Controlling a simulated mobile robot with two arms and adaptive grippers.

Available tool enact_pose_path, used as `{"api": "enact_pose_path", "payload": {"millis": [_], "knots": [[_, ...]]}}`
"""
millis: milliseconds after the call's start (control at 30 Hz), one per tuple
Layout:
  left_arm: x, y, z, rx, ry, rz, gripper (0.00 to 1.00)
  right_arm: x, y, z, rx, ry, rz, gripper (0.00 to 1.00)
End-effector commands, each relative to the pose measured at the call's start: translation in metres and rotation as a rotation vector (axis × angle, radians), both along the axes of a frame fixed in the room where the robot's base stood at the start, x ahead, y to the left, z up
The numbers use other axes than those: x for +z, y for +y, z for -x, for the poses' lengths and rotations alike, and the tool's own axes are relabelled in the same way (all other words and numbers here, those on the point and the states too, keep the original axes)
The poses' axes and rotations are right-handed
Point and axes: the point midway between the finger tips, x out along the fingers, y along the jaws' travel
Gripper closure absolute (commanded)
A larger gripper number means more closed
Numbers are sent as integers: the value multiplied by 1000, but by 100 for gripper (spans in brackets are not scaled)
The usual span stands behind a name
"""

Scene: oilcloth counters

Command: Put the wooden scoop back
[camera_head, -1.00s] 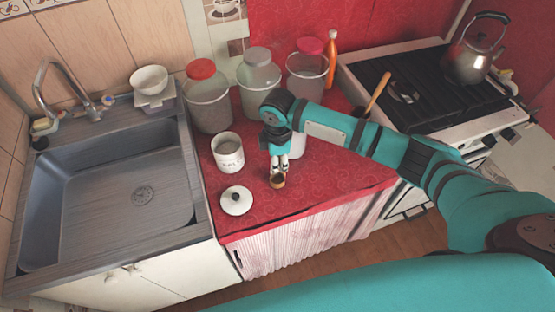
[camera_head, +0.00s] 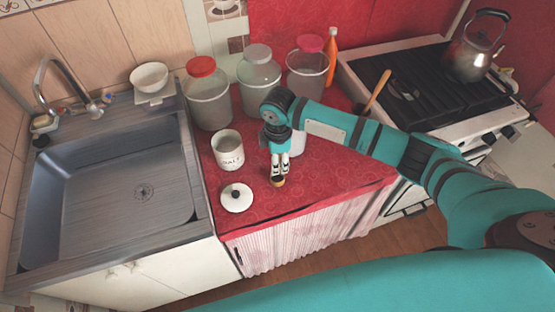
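The small wooden scoop (camera_head: 278,183) shows as a light-brown piece on the red counter, right of the white lid. My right gripper (camera_head: 279,174) points down directly over it, with its fingertips at the scoop and covering part of it. I cannot tell whether the fingers are closed on it. A white canister with dark lettering (camera_head: 229,153) stands open to the left of the gripper. Its round white lid with a dark knob (camera_head: 236,200) lies on the counter in front of it. My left gripper is not in view.
Large jars with a red lid (camera_head: 209,97), a grey lid (camera_head: 259,78) and a pink-red lid (camera_head: 308,68) stand behind. An orange bottle (camera_head: 331,55) is at the back. The sink (camera_head: 110,200) is left; the stove with a kettle (camera_head: 473,55) is right. The counter's front right is clear.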

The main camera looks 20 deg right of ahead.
Motion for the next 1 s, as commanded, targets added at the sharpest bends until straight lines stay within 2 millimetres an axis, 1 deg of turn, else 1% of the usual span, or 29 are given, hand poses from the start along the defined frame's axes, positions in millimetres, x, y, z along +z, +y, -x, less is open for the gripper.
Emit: {"api": "enact_pose_path", "payload": {"millis": [167,400,533,700,1000], "knots": [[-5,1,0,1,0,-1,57,30,0,-1,1,-6,-1,60],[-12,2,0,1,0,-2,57,81,0,0,0,-6,-2,60],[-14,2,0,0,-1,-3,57,102,0,0,0,-4,-2,60],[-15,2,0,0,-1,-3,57,116,0,1,-1,-1,-2,60],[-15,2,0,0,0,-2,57,118,0,2,-1,-1,-1,60]]}}
